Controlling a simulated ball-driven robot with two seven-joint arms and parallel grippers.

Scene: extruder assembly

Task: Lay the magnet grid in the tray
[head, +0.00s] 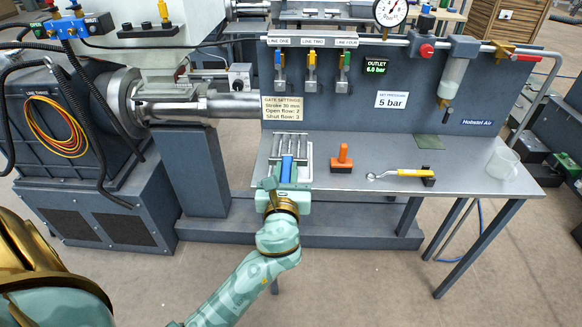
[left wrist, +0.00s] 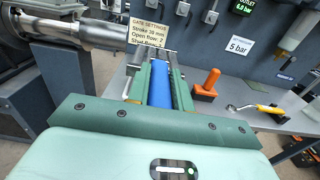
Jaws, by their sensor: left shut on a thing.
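The magnet grid (head: 290,144) has several parallel silver bars and a blue handle (head: 287,168). It is over the left end of the grey bench. A pale tray (head: 309,152) shows around and under the bars; I cannot tell whether the grid touches it. My left gripper (head: 286,179) reaches in from the front and is shut on the blue handle. In the left wrist view the handle (left wrist: 160,84) lies between the two green fingers, which hide most of the bars and tray. My right gripper is in neither view.
An orange-handled tool (head: 342,158) stands right of the tray, and a yellow-handled wrench (head: 402,173) lies further right. A clear jug (head: 503,164) is at the bench's right end. A grey panel (head: 400,95) with valves rises behind. The bench front between the tools is clear.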

